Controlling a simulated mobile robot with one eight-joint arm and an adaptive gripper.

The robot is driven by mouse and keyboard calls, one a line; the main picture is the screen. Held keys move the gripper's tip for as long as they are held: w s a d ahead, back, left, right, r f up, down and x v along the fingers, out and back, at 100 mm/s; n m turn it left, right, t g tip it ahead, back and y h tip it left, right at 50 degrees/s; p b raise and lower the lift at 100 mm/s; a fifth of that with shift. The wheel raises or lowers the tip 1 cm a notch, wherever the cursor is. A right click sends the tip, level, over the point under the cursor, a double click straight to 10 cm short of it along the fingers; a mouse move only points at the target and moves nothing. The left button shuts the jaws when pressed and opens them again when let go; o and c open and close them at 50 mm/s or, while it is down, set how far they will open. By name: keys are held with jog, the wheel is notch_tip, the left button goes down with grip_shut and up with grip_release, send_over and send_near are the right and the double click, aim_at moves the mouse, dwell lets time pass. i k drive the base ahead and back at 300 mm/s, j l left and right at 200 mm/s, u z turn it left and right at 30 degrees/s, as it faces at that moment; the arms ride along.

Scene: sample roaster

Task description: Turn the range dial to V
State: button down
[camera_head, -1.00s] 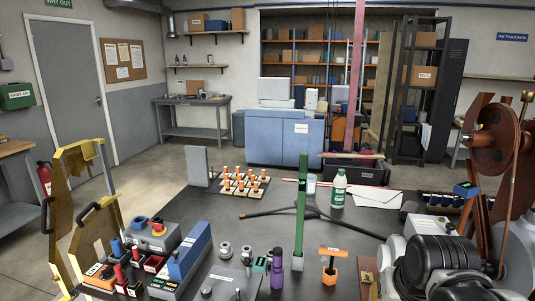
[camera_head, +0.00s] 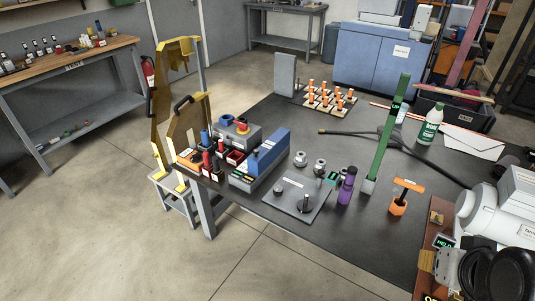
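I cannot pick out the range dial for certain, and no V mark is readable. Behind that is a grey box (camera_head: 225,131) with a blue ring and a red button on yellow. Red and black terminal posts stand at the table's left corner.
A purple bottle (camera_head: 346,187), a tall green post (camera_head: 390,135) and an orange T-handled piece (camera_head: 402,197) stand right of the plate. Bulky white and black machinery (camera_head: 497,215) fills the lower right. Yellow panels (camera_head: 176,95) rise beside the left corner. The floor at lower left is clear.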

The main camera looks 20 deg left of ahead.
aim_at(196, 156)
jog(key=u, duration=1.55)
